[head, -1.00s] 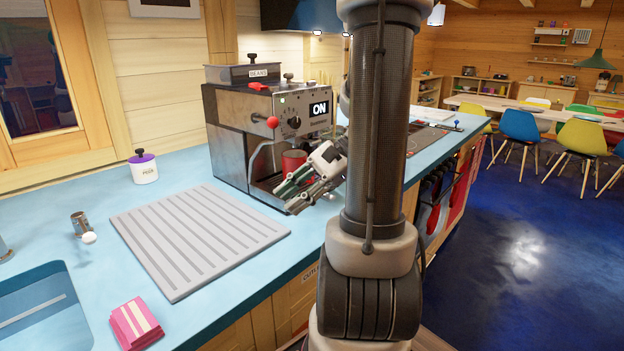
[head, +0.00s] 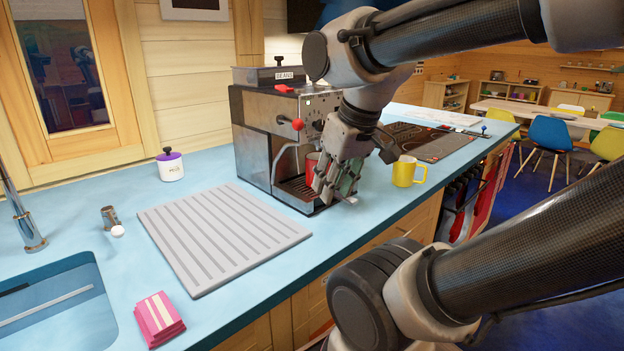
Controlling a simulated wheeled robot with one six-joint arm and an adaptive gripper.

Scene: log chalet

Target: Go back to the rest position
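My gripper (head: 335,197) hangs in front of the coffee machine (head: 262,125), pointing down just above the counter's front edge. Its fingers look close together, but the angle and their dark tips hide whether there is a gap, and I see nothing held in them. A red mug (head: 312,160) stands in the machine under the spout, partly hidden behind my gripper. My arm is bent and reaches in from the right side of the view.
A yellow mug (head: 407,171) stands on the blue counter right of my gripper. A grey ribbed mat (head: 215,235), pink sponges (head: 158,318), a white jar (head: 171,165) and a sink (head: 60,300) are to the left.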

